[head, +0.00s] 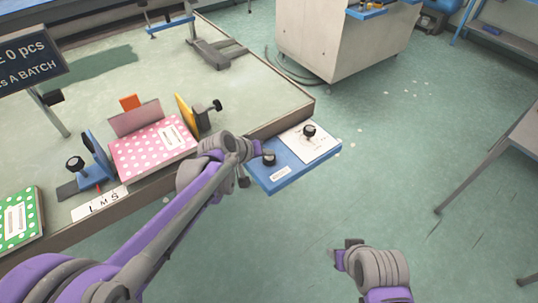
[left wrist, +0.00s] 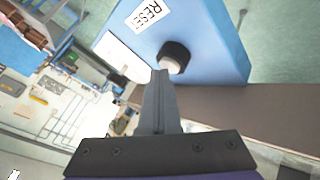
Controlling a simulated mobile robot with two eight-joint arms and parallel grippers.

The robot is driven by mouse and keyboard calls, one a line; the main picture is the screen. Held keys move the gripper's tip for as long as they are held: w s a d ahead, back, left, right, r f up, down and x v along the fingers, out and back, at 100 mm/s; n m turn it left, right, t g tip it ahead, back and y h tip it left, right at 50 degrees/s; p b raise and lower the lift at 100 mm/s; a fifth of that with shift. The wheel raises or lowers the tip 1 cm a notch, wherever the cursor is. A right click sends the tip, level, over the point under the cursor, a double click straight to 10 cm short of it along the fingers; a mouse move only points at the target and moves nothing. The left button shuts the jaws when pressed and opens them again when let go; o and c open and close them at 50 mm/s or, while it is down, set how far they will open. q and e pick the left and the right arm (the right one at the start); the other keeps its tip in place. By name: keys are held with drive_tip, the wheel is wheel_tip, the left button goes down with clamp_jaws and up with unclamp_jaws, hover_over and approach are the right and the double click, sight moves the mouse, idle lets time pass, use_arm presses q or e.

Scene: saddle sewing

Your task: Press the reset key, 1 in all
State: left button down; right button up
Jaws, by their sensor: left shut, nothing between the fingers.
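The blue control box (head: 292,160) sits at the table's front right corner. Its reset key (head: 269,158) is a round black-collared button beside a white label. In the left wrist view the RESET label (left wrist: 148,12) reads clearly, and the key (left wrist: 175,55) shows a pale centre. My left gripper (head: 262,153) is at the key in the head view. In the left wrist view its shut, empty fingers (left wrist: 161,76) overlap the key's lower edge; I cannot tell whether they touch it. My right gripper (head: 343,252) hangs over open floor, away from the box.
A white panel with a black knob (head: 309,130) is on the box's far part. A pink dotted notebook (head: 152,148) stands in a fixture left of my left arm. A green dotted notebook (head: 18,218) lies at far left. Floor right of the box is clear.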

sight(267, 159)
idle(0.4)
use_arm(q)
drive_tip(key=shift+r+p, duration=0.6)
drive_tip(key=shift+r, duration=0.3)
use_arm(e)
drive_tip(key=shift+w+r, duration=0.25)
drive_tip(key=shift+r, duration=0.45)
use_arm(q)
drive_tip(key=shift+r, duration=0.15)
use_arm(e)
drive_tip(key=shift+r, duration=0.1)
use_arm(q)
drive_tip(key=shift+r+p, duration=1.45)
drive_tip(key=shift+r, duration=1)
use_arm(e)
drive_tip(key=r, duration=0.1)
drive_tip(key=w+r, duration=0.1)
drive_tip(key=r, duration=0.1)
drive_tip(key=shift+w+r, duration=0.2)
drive_tip(key=shift+r, duration=0.1)
drive_tip(key=shift+s, duration=0.1)
use_arm(q)
drive_tip(key=shift+f, duration=0.1)
